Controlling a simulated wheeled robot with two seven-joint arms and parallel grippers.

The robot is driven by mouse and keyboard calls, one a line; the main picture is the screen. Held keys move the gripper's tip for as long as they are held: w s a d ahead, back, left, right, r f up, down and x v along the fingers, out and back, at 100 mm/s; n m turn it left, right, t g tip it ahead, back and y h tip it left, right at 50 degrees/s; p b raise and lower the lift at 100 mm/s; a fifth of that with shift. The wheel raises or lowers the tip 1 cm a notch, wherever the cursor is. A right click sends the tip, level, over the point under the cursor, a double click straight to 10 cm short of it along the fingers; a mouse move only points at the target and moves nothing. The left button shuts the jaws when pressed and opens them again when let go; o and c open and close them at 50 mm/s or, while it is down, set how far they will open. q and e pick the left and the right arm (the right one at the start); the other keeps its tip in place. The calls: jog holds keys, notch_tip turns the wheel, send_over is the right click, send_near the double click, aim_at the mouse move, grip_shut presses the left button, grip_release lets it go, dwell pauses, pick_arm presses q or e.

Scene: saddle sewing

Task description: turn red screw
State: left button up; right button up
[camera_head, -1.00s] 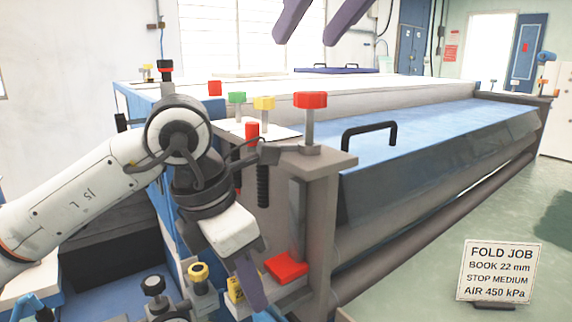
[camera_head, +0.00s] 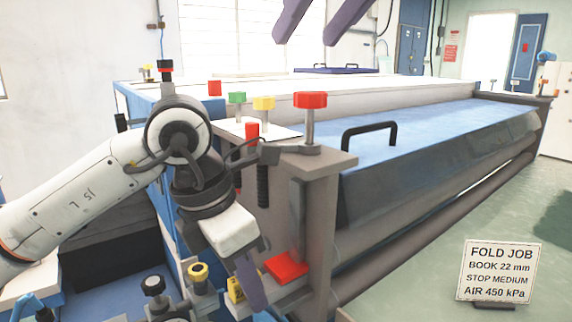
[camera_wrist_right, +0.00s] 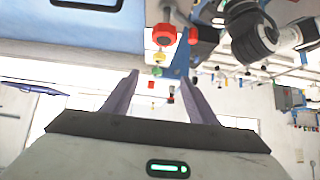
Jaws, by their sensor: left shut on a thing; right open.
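A large red hexagonal screw head (camera_head: 310,100) stands upright on a grey post at the near corner of the machine. A red knob (camera_wrist_right: 164,34) shows near the top of the right wrist view. My left gripper (camera_head: 250,284) is low beside the machine's end, left of the post and below the red screw. It is shut on what looks like a small yellow block (camera_head: 235,289), partly hidden by the finger. My right gripper (camera_head: 318,20) hangs high above the machine, apart from the screw. Its fingers, also seen in the right wrist view (camera_wrist_right: 160,88), are open and empty.
Green (camera_head: 237,98) and yellow (camera_head: 264,103) knobs and smaller red ones stand left of the big screw. A black handle (camera_head: 369,133) sits on the blue cover. A red block (camera_head: 287,266) lies beside my left gripper. A job sign (camera_head: 500,270) stands at right. The air above the cover is clear.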

jog(key=w+d+f+m+t+y, duration=0.1)
jog(key=w+d+f+t, duration=0.1)
jog(key=w+d, duration=0.2)
jog(key=n+t+y, duration=0.3)
jog(key=y, duration=0.3)
send_near(323, 96)
jog(key=x, duration=0.4)
jog(key=shift+w, duration=0.2)
jog(key=shift+a, duration=0.15)
jog(key=x, duration=1.1)
jog(key=shift+w+a, duration=0.15)
jog(key=shift+a, duration=0.1)
jog(key=shift+c, duration=0.5)
jog(key=shift+f, duration=0.1)
jog(key=c, duration=1)
